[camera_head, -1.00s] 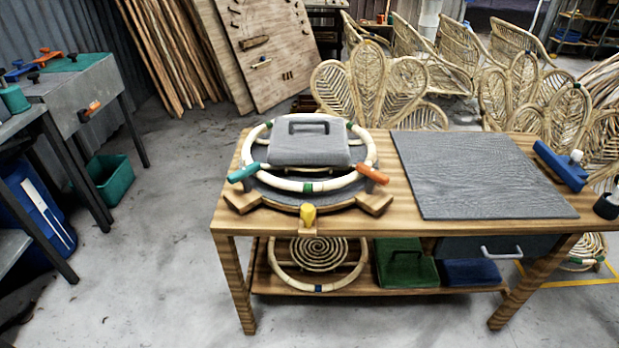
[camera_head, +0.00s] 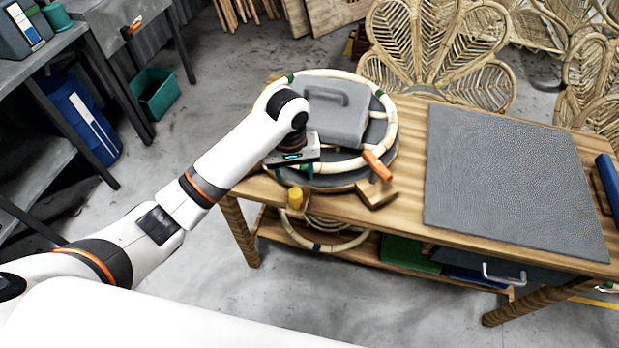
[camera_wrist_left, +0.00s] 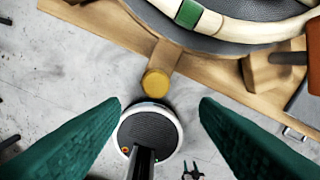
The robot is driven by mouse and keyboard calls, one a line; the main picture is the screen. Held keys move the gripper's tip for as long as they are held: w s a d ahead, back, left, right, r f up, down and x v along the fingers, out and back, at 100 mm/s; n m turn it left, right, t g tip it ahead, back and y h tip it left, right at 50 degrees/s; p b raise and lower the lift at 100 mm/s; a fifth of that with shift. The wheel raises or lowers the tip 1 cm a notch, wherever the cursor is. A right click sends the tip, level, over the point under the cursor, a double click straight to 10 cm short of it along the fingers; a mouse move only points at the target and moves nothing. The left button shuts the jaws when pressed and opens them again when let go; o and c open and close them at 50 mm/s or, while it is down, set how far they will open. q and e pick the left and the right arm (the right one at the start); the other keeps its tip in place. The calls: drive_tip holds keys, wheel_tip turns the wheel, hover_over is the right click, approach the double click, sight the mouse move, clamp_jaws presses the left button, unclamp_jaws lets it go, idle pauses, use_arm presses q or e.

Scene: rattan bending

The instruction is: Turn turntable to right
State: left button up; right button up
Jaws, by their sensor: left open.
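The turntable (camera_head: 375,131) is a dark round disc near the bench's left end, with a wooden block (camera_head: 377,193) sticking out at its front. A pale rattan ring (camera_head: 390,118) with green bands lies on it around a grey handled block (camera_head: 335,113). An orange-handled clamp (camera_head: 377,165) sits at the ring's front right. My left gripper (camera_head: 294,174) is open, with green fingers, over the turntable's front left edge. The yellow knob (camera_head: 295,198) shows just in front of it, and between the fingers in the wrist view (camera_wrist_left: 156,82). The teal clamp is hidden behind my arm.
A grey mat (camera_head: 510,180) covers the bench's (camera_head: 412,215) right part. A blue tool (camera_head: 608,185) lies at the right edge. Rattan chair backs (camera_head: 440,50) stand behind. A metal table and green bin (camera_head: 158,93) are on the left, with clear floor between.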

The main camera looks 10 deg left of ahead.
sight(295, 192)
use_arm(q)
drive_tip(key=f, duration=0.3)
drive_tip(key=f+p, duration=0.1)
drive_tip(key=f, duration=0.5)
drive_tip(key=shift+w+a+f, duration=0.2)
drive_tip(key=shift+a+f, duration=0.05)
drive_tip(key=shift+f, duration=0.05)
clamp_jaws()
